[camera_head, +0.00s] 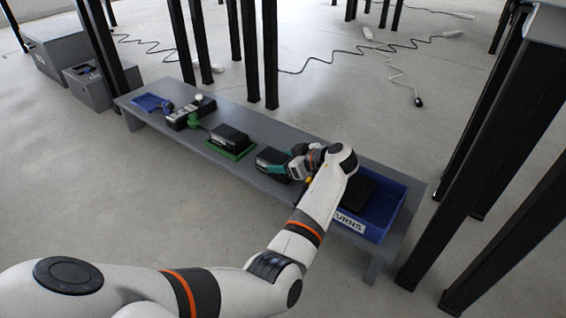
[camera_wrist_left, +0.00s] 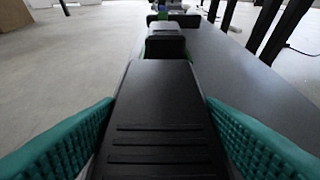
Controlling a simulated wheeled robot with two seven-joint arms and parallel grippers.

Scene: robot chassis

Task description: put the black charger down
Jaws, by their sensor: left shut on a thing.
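My left gripper (camera_head: 274,162) is over the middle of the grey bench (camera_head: 328,146), its teal fingers shut on the black charger. In the left wrist view the black charger (camera_wrist_left: 158,115) fills the gap between the teal finger pads, with ridges across its top. My right gripper is not in view.
A black box (camera_head: 230,136) sits on a green tray (camera_head: 214,149) left of my gripper. Farther left are a black device (camera_head: 190,113) and a small blue tray (camera_head: 147,102). A blue returns bin (camera_head: 386,210) holding a black item is at right. Dark posts surround the bench.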

